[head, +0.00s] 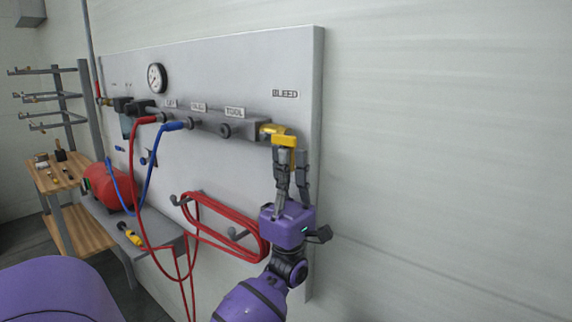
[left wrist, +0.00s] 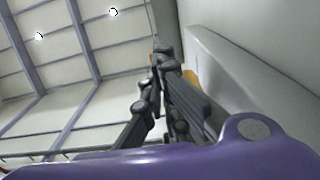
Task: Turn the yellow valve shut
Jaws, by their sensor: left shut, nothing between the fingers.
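The yellow valve (head: 283,136) sits at the right end of the grey manifold on the wall panel, under the BLEED label. Its yellow handle shows just above my left gripper (head: 291,155), which points up at it from below. The fingers are shut with nothing between them, and their tips are at or very near the handle; I cannot tell whether they touch. In the left wrist view, the dark fingers (left wrist: 163,60) point upward and a bit of the yellow valve (left wrist: 190,77) shows behind them, mostly hidden. My right gripper is not in view.
The panel (head: 310,60) carries a gauge (head: 157,78), red and blue hoses and a coiled red hose (head: 215,225) left of my arm. A red tank (head: 105,188) and a wooden bench (head: 55,176) stand at the left. The wall right of the panel is clear.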

